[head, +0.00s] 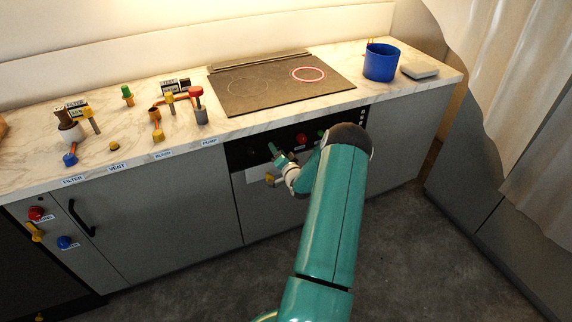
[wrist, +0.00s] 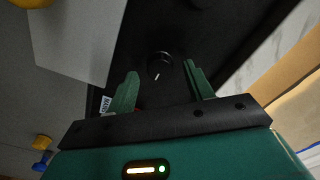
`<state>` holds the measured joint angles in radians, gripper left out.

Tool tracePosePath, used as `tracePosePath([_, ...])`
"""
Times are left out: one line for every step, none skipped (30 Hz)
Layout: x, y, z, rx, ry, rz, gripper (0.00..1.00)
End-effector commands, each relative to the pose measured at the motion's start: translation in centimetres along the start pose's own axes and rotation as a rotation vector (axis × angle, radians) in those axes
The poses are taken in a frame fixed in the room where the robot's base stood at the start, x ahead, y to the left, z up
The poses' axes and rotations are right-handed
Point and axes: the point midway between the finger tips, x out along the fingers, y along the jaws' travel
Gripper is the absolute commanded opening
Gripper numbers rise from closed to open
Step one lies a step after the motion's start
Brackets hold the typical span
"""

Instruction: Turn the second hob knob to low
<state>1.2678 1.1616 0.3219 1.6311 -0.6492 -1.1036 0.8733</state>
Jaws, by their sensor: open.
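In the wrist view, a round black knob (wrist: 160,66) with a white pointer mark sits on the black front panel (wrist: 150,25). The mark points toward the lower part of that picture. My gripper (wrist: 163,72) is open, with one green finger on each side of the knob and a gap on both sides. I cannot tell from these views whether this is the second knob. In the head view, my gripper (head: 275,154) is at the dark panel (head: 240,154) under the hob (head: 275,85). My arm hides part of the panel there.
A red knob (head: 301,139) is on the panel beside my arm. A white plate (head: 256,172) with a yellow part (head: 270,180) lies below the panel. The marble counter holds a blue pot (head: 380,63) and several valves. Grey cabinets flank the panel. The floor in front is clear.

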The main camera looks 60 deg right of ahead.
Motion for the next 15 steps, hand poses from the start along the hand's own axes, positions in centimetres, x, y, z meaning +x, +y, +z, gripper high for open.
tracePosePath([-1.1, 0.0, 0.0, 0.0, -0.002, 0.002, 0.52])
tracePosePath([-1.8, 0.0, 0.0, 0.0, -0.001, 0.001, 0.52])
tracePosePath([-2.7, 0.0, 0.0, 0.001, -0.001, 0.002, 0.52])
tracePosePath([-3.4, 0.0, 0.0, 0.002, -0.002, 0.002, 0.52])
tracePosePath([-4.1, 0.0, 0.0, 0.001, -0.001, 0.002, 0.52])
tracePosePath([-5.0, 0.0, 0.0, 0.001, -0.001, 0.002, 0.52])
tracePosePath([-5.7, 0.0, 0.0, 0.002, -0.001, 0.002, 0.52])
tracePosePath([-6.3, 0.0, 0.0, 0.002, -0.001, 0.003, 0.52])
tracePosePath([-7.1, 0.0, 0.0, 0.002, 0.0, 0.002, 0.52])
tracePosePath([-7.7, 0.0, 0.0, 0.002, -0.001, 0.002, 0.52])
tracePosePath([-8.2, 0.0, 0.0, 0.001, -0.001, 0.001, 0.52])
tracePosePath([-8.9, 0.0, 0.0, 0.001, -0.001, 0.001, 0.52])
tracePosePath([-9.3, 0.0, 0.1, 0.001, -0.002, 0.001, 0.52])
tracePosePath([-9.8, 0.0, 0.1, 0.001, -0.002, 0.001, 0.52])
tracePosePath([-10.2, 0.0, 0.0, 0.001, -0.001, 0.001, 0.52])
